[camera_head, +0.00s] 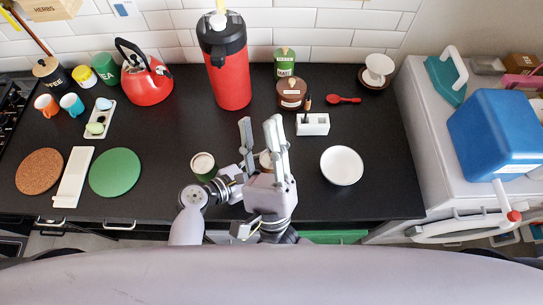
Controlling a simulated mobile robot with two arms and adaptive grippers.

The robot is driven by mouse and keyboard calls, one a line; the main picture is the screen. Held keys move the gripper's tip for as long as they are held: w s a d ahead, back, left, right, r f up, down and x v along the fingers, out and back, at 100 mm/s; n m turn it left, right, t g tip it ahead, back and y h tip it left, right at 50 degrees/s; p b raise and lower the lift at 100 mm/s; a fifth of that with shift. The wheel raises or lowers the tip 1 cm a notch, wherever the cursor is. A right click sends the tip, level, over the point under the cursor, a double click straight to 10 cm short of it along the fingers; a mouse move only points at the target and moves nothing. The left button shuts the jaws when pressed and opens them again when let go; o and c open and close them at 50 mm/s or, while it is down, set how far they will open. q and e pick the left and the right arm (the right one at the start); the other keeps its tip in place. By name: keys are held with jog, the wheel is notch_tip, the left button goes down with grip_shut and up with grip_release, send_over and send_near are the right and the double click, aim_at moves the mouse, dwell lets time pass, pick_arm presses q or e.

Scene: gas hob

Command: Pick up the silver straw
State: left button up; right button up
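I cannot clearly make out a silver straw. My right gripper (259,122) is over the front middle of the black counter (350,215), its two long grey fingers apart and pointing to the back. Nothing is visibly gripped between them. A small pale round item (265,160) shows partly behind the fingers. A white holder (313,124) with dark slots stands just right of the fingertips, with a small dark and brown item (306,104) upright at it.
A white bowl (341,166) lies right of the gripper, and a small jar (203,165) left of it. A red airpot (227,75), brown jar (291,93) and green can (285,63) stand behind. A red spoon (343,99) lies right of the jar. The counter's front right is clear.

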notch_tip(320, 180, down, 19)
jog(key=s+d+m+g+h, duration=0.2)
jog(key=m+g+h, duration=0.4)
jog(key=m+g, duration=0.35)
jog(key=shift+n, duration=0.25)
jog(key=w, duration=1.1)
jog(key=shift+w+a, duration=0.2)
jog(key=shift+w, duration=0.05)
jog(key=shift+s+r, duration=0.1)
grip_shut()
